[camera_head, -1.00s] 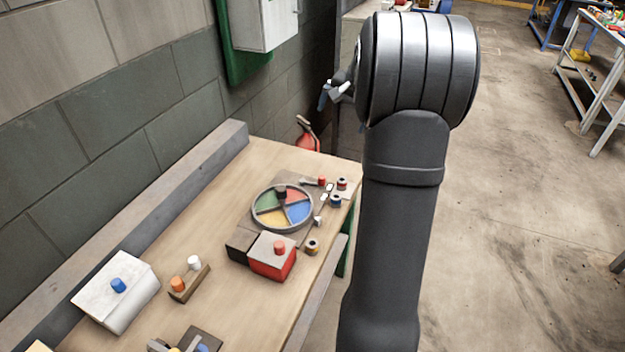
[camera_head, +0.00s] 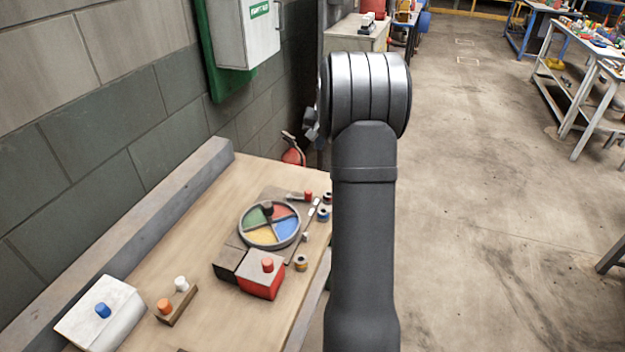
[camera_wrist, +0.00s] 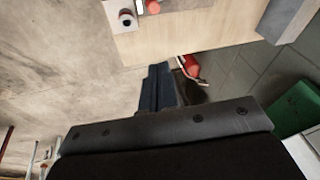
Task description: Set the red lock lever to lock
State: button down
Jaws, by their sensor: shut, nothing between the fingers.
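The red-knobbed lever (camera_head: 307,195) lies on the bench behind the round four-coloured dial (camera_head: 270,225), its grey arm pointing left from the knob. Its red knob (camera_wrist: 153,6) seems to show at the top edge of the wrist view, cut off by the frame. My gripper (camera_wrist: 157,70) is shut and empty, its dark fingers together. In the head view my gripper (camera_head: 311,124) is a small part beside my wrist, mostly hidden, off the bench's far end and apart from the lever.
A red box (camera_head: 262,285) with a red knob stands in front of the dial. Small round parts (camera_head: 323,214) line the bench's right edge. A white block (camera_head: 100,318) and a peg block (camera_head: 178,304) are nearer. A red extinguisher (camera_head: 293,152) stands beyond the bench.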

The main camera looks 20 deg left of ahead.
aim_at(308, 193)
jog(key=w+a+f+n+t+h, duration=0.1)
jog(key=w+a+f+n, duration=0.2)
jog(key=f, duration=0.7)
jog(key=shift+w+a+f, duration=0.25)
jog(key=shift+w+a, duration=0.1)
jog(key=shift+a, duration=0.75)
jog(key=shift+f, duration=0.15)
jog(key=x, duration=0.9)
jog(key=shift+w+a+f, duration=0.1)
jog(key=shift+w+f, duration=0.05)
jog(key=shift+f, duration=0.25)
jog(key=shift+s+d+r, duration=0.1)
jog(key=shift+s+d, duration=0.1)
jog(key=shift+s, duration=0.25)
jog(key=shift+s+d+r, duration=0.1)
jog(key=shift+s+d, duration=0.1)
jog(key=shift+s, duration=0.25)
jog(key=shift+s+d+f, duration=0.1)
jog(key=shift+s+d, duration=0.15)
jog(key=shift+s, duration=0.2)
jog(key=shift+s+d, duration=0.2)
jog(key=shift+s, duration=0.25)
